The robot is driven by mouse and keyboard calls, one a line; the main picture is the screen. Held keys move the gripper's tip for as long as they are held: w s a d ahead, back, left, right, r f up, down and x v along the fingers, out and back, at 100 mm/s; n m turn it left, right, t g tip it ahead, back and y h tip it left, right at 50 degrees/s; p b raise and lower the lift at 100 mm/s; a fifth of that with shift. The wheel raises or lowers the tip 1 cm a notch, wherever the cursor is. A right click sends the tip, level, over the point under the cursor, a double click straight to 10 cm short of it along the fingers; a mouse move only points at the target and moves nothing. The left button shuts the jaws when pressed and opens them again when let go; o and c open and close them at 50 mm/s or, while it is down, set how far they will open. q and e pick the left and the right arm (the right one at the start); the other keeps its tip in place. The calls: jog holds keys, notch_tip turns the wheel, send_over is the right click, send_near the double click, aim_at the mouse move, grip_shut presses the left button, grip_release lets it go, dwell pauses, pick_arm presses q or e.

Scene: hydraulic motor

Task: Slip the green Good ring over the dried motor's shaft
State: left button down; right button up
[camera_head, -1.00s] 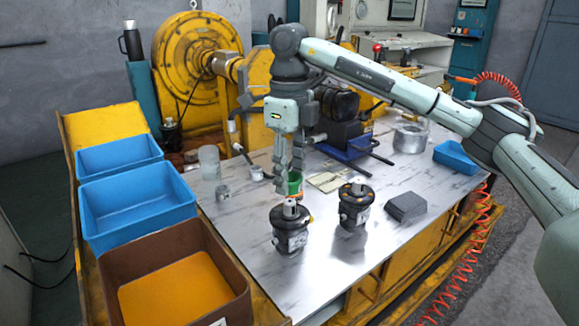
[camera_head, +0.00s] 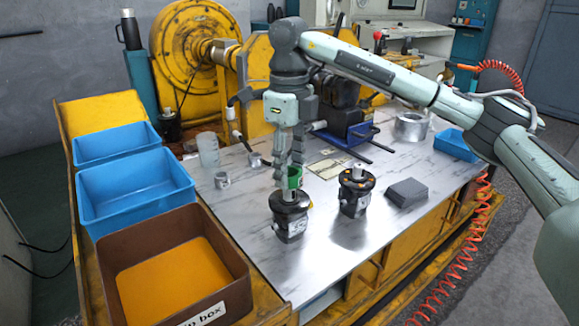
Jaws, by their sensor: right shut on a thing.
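Two black motors with short silver shafts stand upright on the metal table top: the left motor (camera_head: 290,220) and the right motor (camera_head: 356,194). I cannot tell by look which one is the dried motor. My right gripper (camera_head: 288,178) points down over the left motor and is shut on the green ring (camera_head: 295,178). The ring is at the top of the left motor's shaft (camera_head: 288,196). I cannot tell whether it is just above the shaft or around its tip. The gripper fingers hide part of the ring. My left gripper is not in view.
Two blue bins (camera_head: 136,225) and a brown box (camera_head: 130,250) with an orange bottom line the left side. A dark grey block (camera_head: 407,192) lies right of the motors. A small blue tray (camera_head: 455,146) and a metal ring part (camera_head: 411,127) stand farther back. The front table top is clear.

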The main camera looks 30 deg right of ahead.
jog(key=shift+f, duration=0.15)
dwell(0.4)
jog(key=shift+f+b, duration=0.9)
jog(key=shift+f, duration=0.35)
jog(key=shift+f, duration=0.1)
jog(key=o, duration=0.9)
jog(key=shift+c, duration=0.2)
jog(key=shift+r+p, duration=2.15)
jog(key=shift+r, duration=0.95)
